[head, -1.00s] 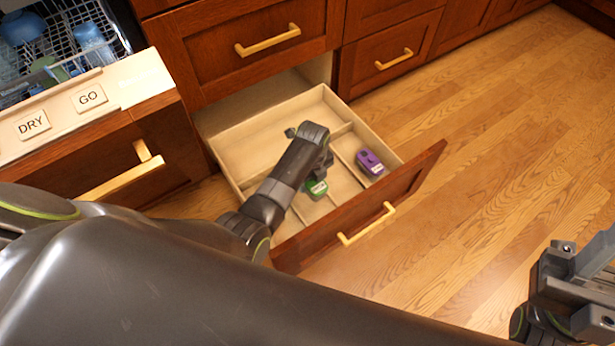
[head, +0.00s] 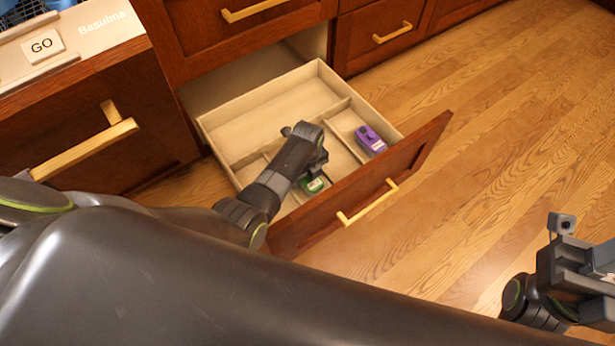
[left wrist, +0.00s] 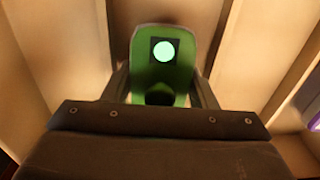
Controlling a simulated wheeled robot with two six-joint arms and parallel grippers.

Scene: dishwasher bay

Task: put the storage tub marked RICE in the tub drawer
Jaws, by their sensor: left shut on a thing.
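The drawer (head: 218,128) stands pulled out, with pale dividers making several compartments inside. A green tub (head: 312,187) is low in the drawer, in a front middle compartment; any RICE marking on it is not readable. My left gripper (head: 316,176) reaches down into the drawer and is shut on the green tub. The left wrist view shows the green tub (left wrist: 145,76) between the fingers, with a pale round spot on a dark square, and divider walls on both sides. My right gripper (head: 598,262) is at the right edge, partly cut off, away from the drawer.
A purple tub (head: 370,140) lies in the compartment to the right of the green one. The drawer front (head: 415,160) has a pale handle (head: 367,203). Closed cabinets stand behind. A dishwasher panel with a GO button (head: 41,45) is at upper left. The wooden floor at right is clear.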

